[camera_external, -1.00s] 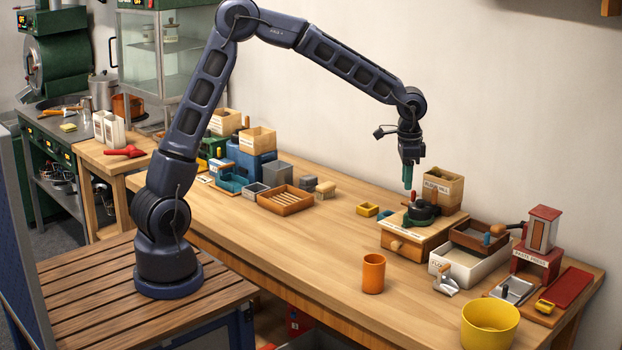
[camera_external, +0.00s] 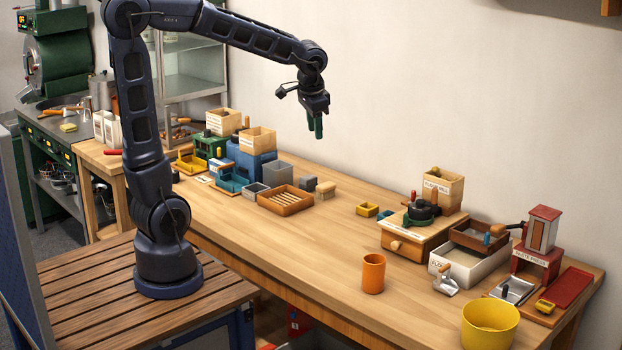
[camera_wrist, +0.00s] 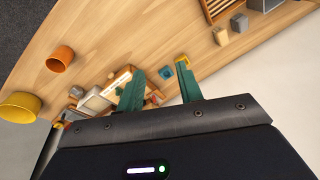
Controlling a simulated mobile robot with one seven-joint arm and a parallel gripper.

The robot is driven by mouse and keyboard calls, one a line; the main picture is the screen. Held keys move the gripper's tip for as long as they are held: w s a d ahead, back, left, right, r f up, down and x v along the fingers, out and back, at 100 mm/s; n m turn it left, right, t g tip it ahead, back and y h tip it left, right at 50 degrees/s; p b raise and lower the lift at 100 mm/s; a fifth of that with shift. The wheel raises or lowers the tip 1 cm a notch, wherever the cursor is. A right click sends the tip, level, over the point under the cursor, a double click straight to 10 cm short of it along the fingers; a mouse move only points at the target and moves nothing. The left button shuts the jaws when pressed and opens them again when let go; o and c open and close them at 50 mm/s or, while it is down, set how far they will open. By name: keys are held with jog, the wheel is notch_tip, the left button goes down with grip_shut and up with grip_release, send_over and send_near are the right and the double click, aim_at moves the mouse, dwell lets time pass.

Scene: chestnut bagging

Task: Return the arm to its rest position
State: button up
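My gripper (camera_external: 315,130) hangs in the air above the back of the workbench, fingers pointing down, well clear of everything. In the wrist view its two green fingers (camera_wrist: 161,68) stand apart with nothing gripped between them. My arm reaches up from its base on the slatted platform (camera_external: 90,285), bends at the top and extends right over the wooden workbench (camera_external: 310,240).
An orange cup (camera_external: 373,274) and a yellow bin (camera_external: 490,324) stand at the bench's front right. The flour mill (camera_external: 410,238) is behind them. A slatted tray (camera_external: 286,200) and blue machine (camera_external: 250,166) stand farther left. The bench middle is clear.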

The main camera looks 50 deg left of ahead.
jog(key=s+a+n+t, duration=0.1)
jog(key=s+a+n, duration=0.1)
jog(key=s+a, duration=0.5)
jog(key=s+a+n+t+h, duration=0.1)
jog(key=s+a+n, duration=0.1)
jog(key=s+a, duration=0.5)
jog(key=s, duration=0.5)
jog(key=shift+n, duration=0.3)
jog(key=shift+s+d, duration=0.1)
dwell(0.8)
